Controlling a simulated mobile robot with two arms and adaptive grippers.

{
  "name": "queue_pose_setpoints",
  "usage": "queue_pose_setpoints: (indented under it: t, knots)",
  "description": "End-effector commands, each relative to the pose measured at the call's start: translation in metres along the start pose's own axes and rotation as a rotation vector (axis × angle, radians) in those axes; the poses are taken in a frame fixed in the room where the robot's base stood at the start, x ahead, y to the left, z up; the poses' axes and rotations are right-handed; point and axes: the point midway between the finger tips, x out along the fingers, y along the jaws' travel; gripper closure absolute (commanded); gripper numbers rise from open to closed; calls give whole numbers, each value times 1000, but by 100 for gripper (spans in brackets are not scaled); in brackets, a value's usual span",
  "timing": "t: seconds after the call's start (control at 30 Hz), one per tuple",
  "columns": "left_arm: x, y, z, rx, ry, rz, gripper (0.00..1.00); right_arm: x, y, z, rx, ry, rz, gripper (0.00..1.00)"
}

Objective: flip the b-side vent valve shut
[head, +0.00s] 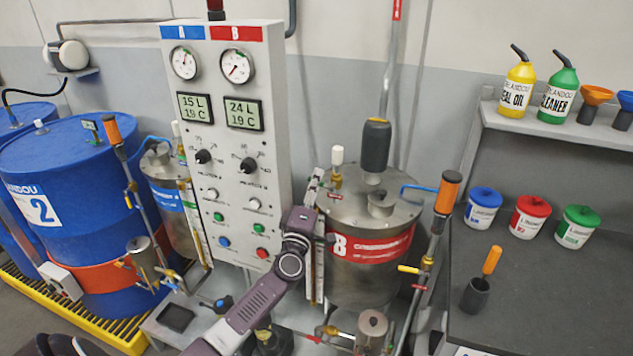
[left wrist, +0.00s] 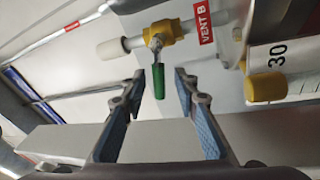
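The b-side vent valve (left wrist: 165,32) shows in the left wrist view as a brass-yellow fitting with a white cap, next to a red VENT B label (left wrist: 204,22). Its green lever (left wrist: 158,82) hangs down in the picture. My left gripper (left wrist: 168,76) is open, with a finger on each side of the lever; no clear contact shows. In the head view my left gripper (head: 305,216) is beside tank B (head: 372,240), below the vent fitting (head: 336,180); its fingers are hard to make out there. The lever cannot be made out in the head view. My right gripper is not in view.
The A/B gauge panel (head: 225,140) stands close to the left of my gripper. A pipe with an orange handle (head: 447,192) stands right of tank B. A dark bench (head: 540,290) with several tubs is at the right; blue drums (head: 75,185) stand at the left.

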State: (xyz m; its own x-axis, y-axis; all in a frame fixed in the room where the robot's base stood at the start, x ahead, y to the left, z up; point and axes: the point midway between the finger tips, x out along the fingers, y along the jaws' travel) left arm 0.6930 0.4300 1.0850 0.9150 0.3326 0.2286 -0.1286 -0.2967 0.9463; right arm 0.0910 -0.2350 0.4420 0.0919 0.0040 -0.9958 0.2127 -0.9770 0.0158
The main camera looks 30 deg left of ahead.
Motion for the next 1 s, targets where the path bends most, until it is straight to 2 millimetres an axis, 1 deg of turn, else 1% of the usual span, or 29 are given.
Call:
queue_pose_setpoints:
  t: [0.1,0.37,0.47,0.63,0.87,1.0]
  knots:
    - [7,0,-1,0,0,0,72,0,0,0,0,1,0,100]
    - [8,0,0,1,0,-1,72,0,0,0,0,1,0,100]
    - [8,0,0,1,0,-1,81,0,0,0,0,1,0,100]
    - [8,0,0,1,0,0,99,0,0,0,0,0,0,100]
    - [8,-1,0,-11,2,-3,100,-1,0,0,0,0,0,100]
    - [6,-5,1,-111,22,-22,100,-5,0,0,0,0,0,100]
